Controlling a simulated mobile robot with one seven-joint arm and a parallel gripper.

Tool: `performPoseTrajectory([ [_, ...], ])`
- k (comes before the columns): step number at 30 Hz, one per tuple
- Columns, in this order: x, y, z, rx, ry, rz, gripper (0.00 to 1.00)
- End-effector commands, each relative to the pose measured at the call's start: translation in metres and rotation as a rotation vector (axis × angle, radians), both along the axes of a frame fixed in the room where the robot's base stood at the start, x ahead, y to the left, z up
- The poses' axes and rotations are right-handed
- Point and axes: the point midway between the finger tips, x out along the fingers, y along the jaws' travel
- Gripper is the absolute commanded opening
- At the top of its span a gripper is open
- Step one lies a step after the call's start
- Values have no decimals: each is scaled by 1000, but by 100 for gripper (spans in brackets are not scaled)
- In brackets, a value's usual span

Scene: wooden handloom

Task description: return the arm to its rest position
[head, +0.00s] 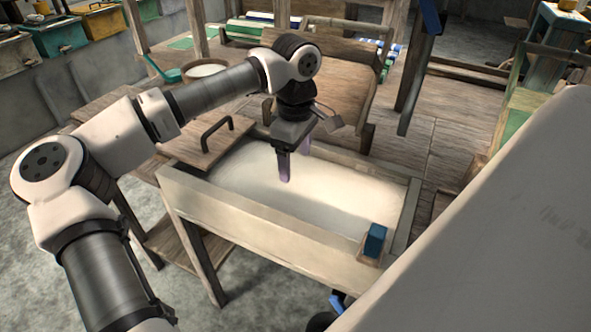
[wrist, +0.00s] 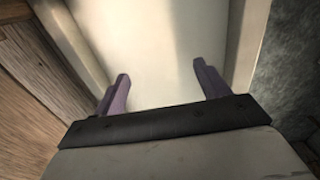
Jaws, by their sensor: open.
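My arm reaches from the lower left of the head view, bending over a wooden box. My gripper (head: 295,168) points down over the pale inside of the box, with its two purple fingers apart. In the wrist view my gripper (wrist: 160,88) shows the same fingers spread, with nothing between them. The pale floor or filling of the box (wrist: 160,40) lies beyond the fingertips. I cannot tell the exact gap between the fingertips and that surface.
The wooden box (head: 240,222) stands on legs. A lid with a dark handle (head: 208,148) lies at its left end, and a blue block (head: 375,241) sits at its front right corner. Wooden posts (head: 415,70) rise at the back right.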

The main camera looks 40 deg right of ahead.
Motion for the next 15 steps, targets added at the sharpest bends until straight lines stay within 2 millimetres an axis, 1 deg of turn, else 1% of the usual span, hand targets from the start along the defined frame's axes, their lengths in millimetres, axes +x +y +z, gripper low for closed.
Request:
performPoseTrajectory([
  [1,1,0,13,0,-4,2,74],
  [6,0,-1,50,-1,-3,1,74],
  [10,0,-1,69,-1,-1,0,74],
  [15,0,0,80,0,-1,1,74],
])
